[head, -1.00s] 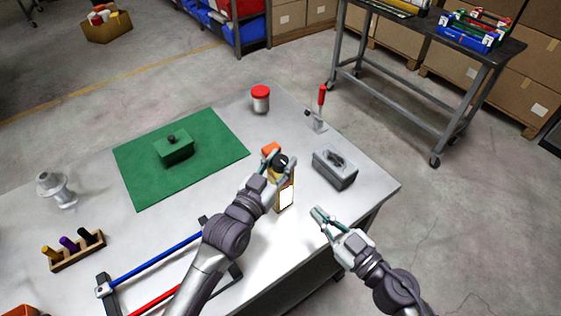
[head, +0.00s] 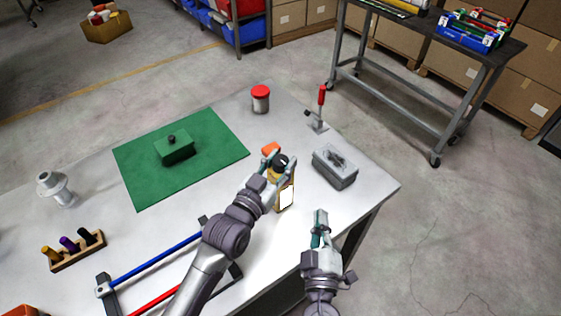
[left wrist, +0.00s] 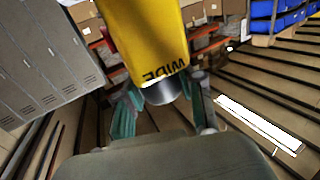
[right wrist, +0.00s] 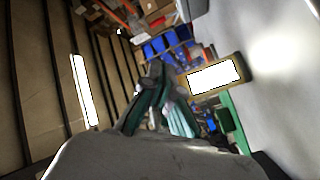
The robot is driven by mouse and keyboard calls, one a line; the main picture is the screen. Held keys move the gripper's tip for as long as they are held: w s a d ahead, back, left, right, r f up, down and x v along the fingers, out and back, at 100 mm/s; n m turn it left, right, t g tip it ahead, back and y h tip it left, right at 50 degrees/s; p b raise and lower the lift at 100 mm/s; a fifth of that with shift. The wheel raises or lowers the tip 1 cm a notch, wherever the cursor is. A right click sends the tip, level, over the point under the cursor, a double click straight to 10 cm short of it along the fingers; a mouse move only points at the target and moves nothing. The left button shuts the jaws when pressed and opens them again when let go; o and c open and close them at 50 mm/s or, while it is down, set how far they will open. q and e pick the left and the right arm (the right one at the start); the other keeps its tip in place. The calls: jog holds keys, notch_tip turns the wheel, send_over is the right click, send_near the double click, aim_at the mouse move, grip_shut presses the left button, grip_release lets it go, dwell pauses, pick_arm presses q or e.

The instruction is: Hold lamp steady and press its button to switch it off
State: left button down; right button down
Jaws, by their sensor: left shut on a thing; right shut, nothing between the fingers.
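The lamp (head: 286,197) stands on the grey table with its white panel lit, in a yellow body. My left gripper (head: 279,168) is shut on its upper part. In the left wrist view the yellow lamp body (left wrist: 150,40) with dark lettering rises between the fingers (left wrist: 160,110). A dark round part shows near the lamp's top; I cannot tell whether it is the button. My right gripper (head: 320,216) is shut and empty, right of the lamp and apart from it. In the right wrist view the lit panel (right wrist: 213,77) is right of the closed fingers (right wrist: 160,95).
A grey box (head: 335,168) stands right of the lamp, near the table edge. A red toggle clamp (head: 320,105) and a red-lidded jar (head: 260,99) are behind. A green mat (head: 215,145) lies left. Blue and red bars (head: 155,262) lie near my left arm.

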aim_at(294, 177)
jog(key=w+a+h, duration=0.1)
jog(key=w+a, duration=0.4)
jog(key=w, duration=0.1)
jog(key=shift+w+a+r, duration=0.15)
jog(key=shift+r, duration=0.2)
jog(key=shift+w+a, duration=0.1)
jog(key=shift+w, duration=0.05)
dwell(1.4)
jog(key=shift+w+a, duration=0.2)
jog(key=shift+w+a, duration=0.1)
jog(key=shift+w, duration=0.05)
dwell(0.5)
jog(key=shift+s+d, duration=0.4)
jog(key=shift+s, duration=0.15)
